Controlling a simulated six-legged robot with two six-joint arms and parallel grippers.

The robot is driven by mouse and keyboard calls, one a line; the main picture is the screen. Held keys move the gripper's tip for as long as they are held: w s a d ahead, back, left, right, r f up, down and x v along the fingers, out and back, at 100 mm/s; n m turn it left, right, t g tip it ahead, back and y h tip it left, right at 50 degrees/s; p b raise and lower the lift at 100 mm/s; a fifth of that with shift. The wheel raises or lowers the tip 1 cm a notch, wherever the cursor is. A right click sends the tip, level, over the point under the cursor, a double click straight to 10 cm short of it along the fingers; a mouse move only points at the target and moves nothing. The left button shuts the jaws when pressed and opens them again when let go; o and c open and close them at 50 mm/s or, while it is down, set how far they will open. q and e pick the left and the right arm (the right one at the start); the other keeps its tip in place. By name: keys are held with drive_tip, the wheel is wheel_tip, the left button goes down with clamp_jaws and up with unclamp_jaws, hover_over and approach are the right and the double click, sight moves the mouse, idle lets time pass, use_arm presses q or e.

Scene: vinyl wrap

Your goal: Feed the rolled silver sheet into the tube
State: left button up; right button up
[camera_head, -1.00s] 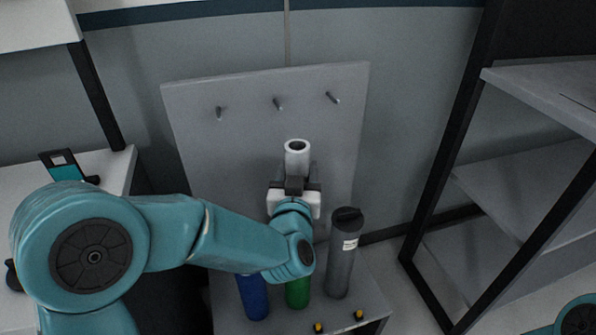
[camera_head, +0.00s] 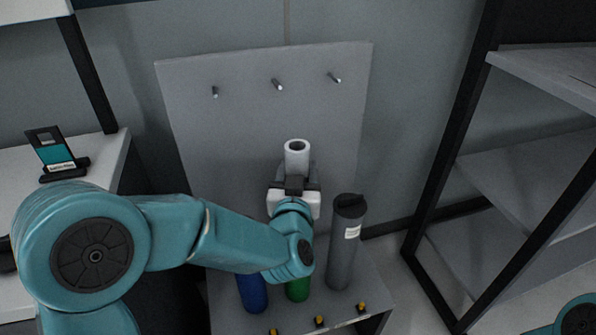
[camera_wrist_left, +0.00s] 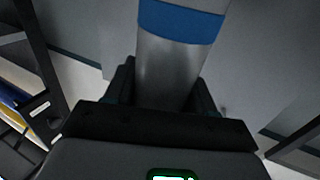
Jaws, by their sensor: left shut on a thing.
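My left gripper (camera_head: 295,187) is shut on the rolled silver sheet (camera_head: 297,158), which stands roughly upright in front of the grey back board. Its hollow upper end shows in the head view. In the left wrist view the silver roll (camera_wrist_left: 165,70) rises from between the fingers and has a blue band around it. A grey tube (camera_head: 343,255) with a black top and a white label stands to the right of my gripper, apart from the roll. I cannot tell whether its top is open. My right gripper is out of view.
A blue cylinder (camera_head: 252,293) and a green cylinder (camera_head: 297,289) stand beside the grey tube, partly behind my left arm. The back board (camera_head: 230,130) carries 3 bare pegs. A shelf rack (camera_head: 520,170) stands at right. A small stand (camera_head: 50,150) sits on the left table.

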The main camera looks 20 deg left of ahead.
use_arm(q)
drive_tip(key=o, duration=1.5)
drive_tip(key=b+v, duration=0.6)
drive_tip(key=v, duration=1)
drive_tip(key=shift+s+d+b, duration=0.1)
drive_tip(key=shift+s+b, duration=0.05)
drive_tip(key=shift+b, duration=0.15)
